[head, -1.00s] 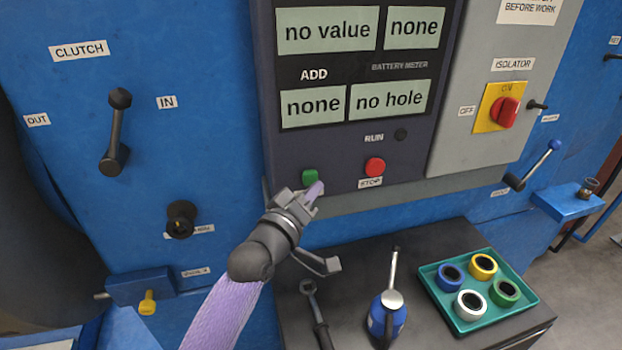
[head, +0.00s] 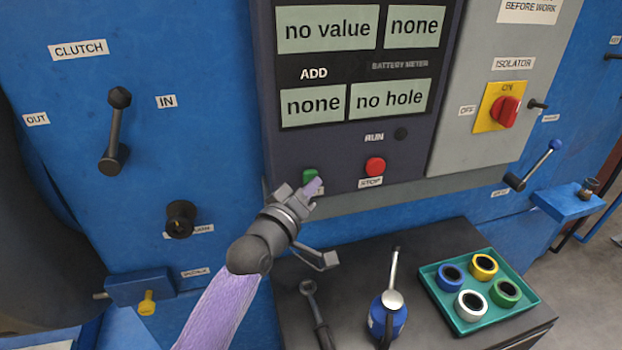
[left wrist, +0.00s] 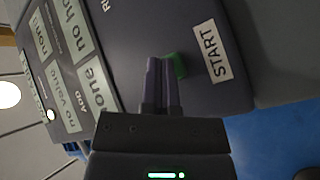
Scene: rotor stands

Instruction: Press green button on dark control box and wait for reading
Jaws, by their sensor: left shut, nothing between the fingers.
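The dark control box (head: 345,150) has several pale display panels, reading "no value", "none", "none" and "no hole". The green button (head: 310,176) is on its lower left and shows partly above my left gripper (head: 313,187). In the left wrist view the green button (left wrist: 178,66) lies right behind the shut, empty fingertips (left wrist: 163,62), beside a "START" label (left wrist: 212,53). I cannot tell whether the fingertips touch it. A red stop button (head: 375,167) is to its right. My right gripper does not show.
A grey isolator box (head: 478,140) with a red switch (head: 505,111) adjoins on the right. Below, a dark table (head: 440,235) holds a teal tray (head: 447,318) of coloured rings, a blue oil can (head: 388,320) and a wrench (head: 315,312). A clutch lever (head: 116,130) is on the left.

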